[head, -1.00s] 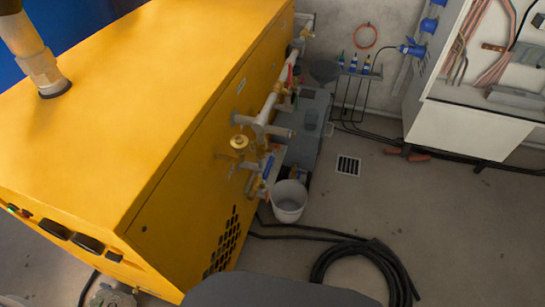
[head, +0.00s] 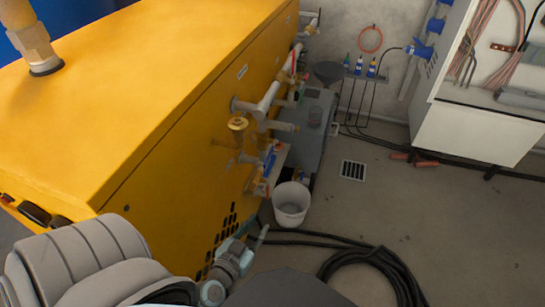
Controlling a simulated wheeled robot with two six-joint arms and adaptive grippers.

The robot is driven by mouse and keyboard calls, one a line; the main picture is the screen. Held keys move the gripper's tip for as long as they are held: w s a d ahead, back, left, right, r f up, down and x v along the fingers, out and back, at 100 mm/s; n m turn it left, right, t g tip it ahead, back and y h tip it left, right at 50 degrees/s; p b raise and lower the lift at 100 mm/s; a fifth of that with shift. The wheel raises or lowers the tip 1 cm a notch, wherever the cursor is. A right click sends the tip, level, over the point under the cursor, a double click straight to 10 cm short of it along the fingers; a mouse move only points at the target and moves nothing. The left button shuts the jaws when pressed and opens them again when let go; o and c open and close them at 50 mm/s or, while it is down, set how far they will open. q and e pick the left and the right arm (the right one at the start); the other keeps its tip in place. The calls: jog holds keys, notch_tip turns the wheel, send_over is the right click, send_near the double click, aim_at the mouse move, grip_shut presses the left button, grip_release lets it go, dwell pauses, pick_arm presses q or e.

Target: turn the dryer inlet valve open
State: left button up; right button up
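Pipes and valves stick out of the side of the yellow machine cabinet (head: 170,150). A valve with a blue lever (head: 269,165) sits lower, above a white bucket. A red lever (head: 293,66) shows farther back on the pipework. I cannot tell which of these is the dryer inlet valve. My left gripper (head: 256,240) is low beside the cabinet's vent, below the bucket in the picture and apart from the valves. Its finger opening is too small to tell. My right gripper is not in view.
The white bucket (head: 291,204) stands on the floor under the valves. A black hose coil (head: 375,272) lies in front of it. A grey tank-like unit (head: 312,130) stands behind the pipes. A white cabinet (head: 465,132) is at right.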

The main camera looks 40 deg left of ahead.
aim_at(264, 166)
pick_arm(q)
notch_tip(264, 166, up, 11)
jog(key=a+n+t+y+b, duration=0.2)
jog(key=n+y, duration=0.1)
jog(key=x, duration=0.6)
jog(key=shift+w+a+r, duration=0.1)
jog(key=shift+w+r, duration=0.15)
jog(key=shift+w, duration=0.05)
jog(key=x, duration=0.8)
jog(key=shift+w+b, duration=0.1)
jog(key=shift+b, duration=0.3)
grip_shut()
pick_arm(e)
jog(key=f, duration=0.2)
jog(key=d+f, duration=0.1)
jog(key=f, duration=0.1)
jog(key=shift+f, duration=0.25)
